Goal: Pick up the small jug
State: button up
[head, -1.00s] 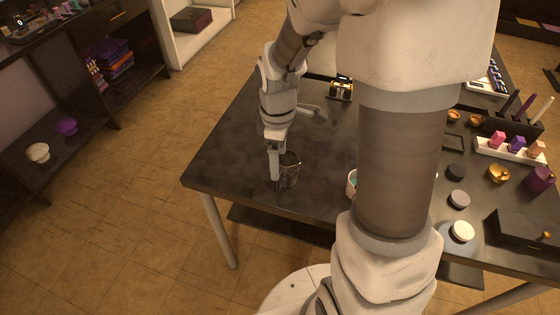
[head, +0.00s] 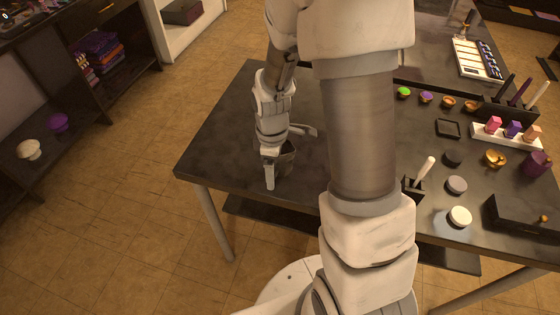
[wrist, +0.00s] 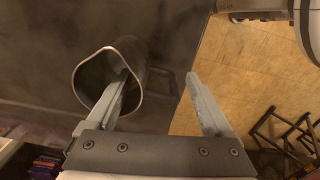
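The small jug (head: 287,158) is a dark grey metal vessel near the front left of the dark table. In the wrist view the jug (wrist: 141,62) shows its open mouth with a pointed lip. My gripper (wrist: 158,78) is open. In the wrist view its left finger overlaps the jug's mouth and its right finger is outside, to the right of the jug. In the head view my gripper (head: 270,174) is at the jug's near left side, with one finger visible. I cannot tell whether the fingers touch the jug.
The dark table (head: 225,140) is clear left of the jug. My arm hides the table's middle. To the right are a dark holder with a white-handled tool (head: 425,168), round pads, small bowls and a white rack (head: 505,134). A shelf stands at far left.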

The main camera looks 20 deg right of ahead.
grip_shut()
jog(key=shift+r, duration=0.2)
dwell(0.5)
jog(key=shift+w+r+p, duration=0.1)
jog(key=shift+r+p, duration=0.2)
jog(key=shift+r, duration=0.85)
jog(key=shift+d+r, duration=0.15)
jog(key=shift+r, duration=0.75)
jog(key=s+d+r+p, duration=0.1)
jog(key=s+d+r, duration=0.5)
jog(key=d, duration=0.3)
jog(key=shift+s+r+p, duration=0.2)
jog(key=shift+s+p, duration=0.1)
jog(key=shift+s, duration=0.1)
jog(key=shift+d, duration=0.1)
dwell(1.3)
